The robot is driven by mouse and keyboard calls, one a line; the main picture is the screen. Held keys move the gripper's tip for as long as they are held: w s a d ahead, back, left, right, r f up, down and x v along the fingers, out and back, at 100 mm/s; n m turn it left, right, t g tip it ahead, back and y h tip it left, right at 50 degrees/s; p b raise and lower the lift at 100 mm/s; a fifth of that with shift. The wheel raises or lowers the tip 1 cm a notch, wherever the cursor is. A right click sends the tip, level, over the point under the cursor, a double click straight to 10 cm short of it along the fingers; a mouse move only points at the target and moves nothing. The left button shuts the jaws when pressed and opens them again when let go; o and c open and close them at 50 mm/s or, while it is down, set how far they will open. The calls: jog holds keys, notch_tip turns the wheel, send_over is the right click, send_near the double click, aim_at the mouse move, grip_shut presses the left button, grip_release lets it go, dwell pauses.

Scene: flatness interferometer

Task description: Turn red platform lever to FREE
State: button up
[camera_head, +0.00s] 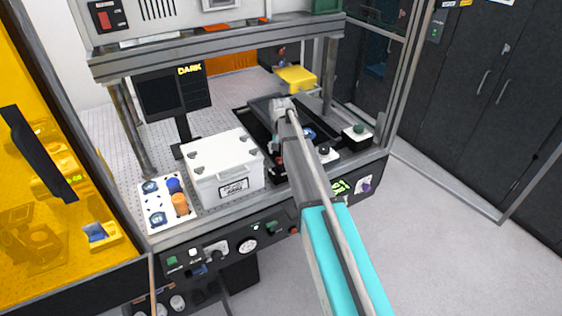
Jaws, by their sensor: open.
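The flatness interferometer bench (215,215) stands in the middle of the head view, with controls along its front panel. A small red control (294,230) sits on that panel, just left of my arm. It is too small to tell whether it is the platform lever or which way it points. Another small reddish part shows beside my arm, above the dark tray (244,121). My arm reaches from the bottom right up over the bench, and its far end is above the dark tray. I cannot make out my gripper's jaws; the arm appears to hide them.
A white lidded box (222,165) and a white tray (153,191) with blue and orange pieces stand on the bench. A monitor (172,92) reads DARK. Frame posts and an overhead shelf enclose the bench. The floor (440,240) at right is clear.

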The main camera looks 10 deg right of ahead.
jog(key=shift+f+b, duration=1.05)
jog(key=shift+f, duration=0.3)
jog(key=c, duration=1.2)
jog(key=shift+o, duration=0.2)
jog(key=shift+d, duration=0.1)
jog(key=m, duration=0.1)
jog(key=s+d+m, duration=0.1)
jog(key=m, duration=0.3)
jog(key=shift+s+d, duration=0.15)
jog(key=shift+d, duration=0.1)
jog(key=shift+s+d+m, duration=0.15)
jog(key=shift+s+m, duration=0.1)
jog(key=shift+m, duration=0.55)
jog(key=shift+s+d+m, duration=0.2)
jog(key=shift+s+m, duration=0.05)
jog(key=shift+m, duration=0.55)
jog(key=shift+s+d+m, duration=0.15)
jog(key=shift+s+m, duration=0.1)
jog(key=shift+m, duration=0.55)
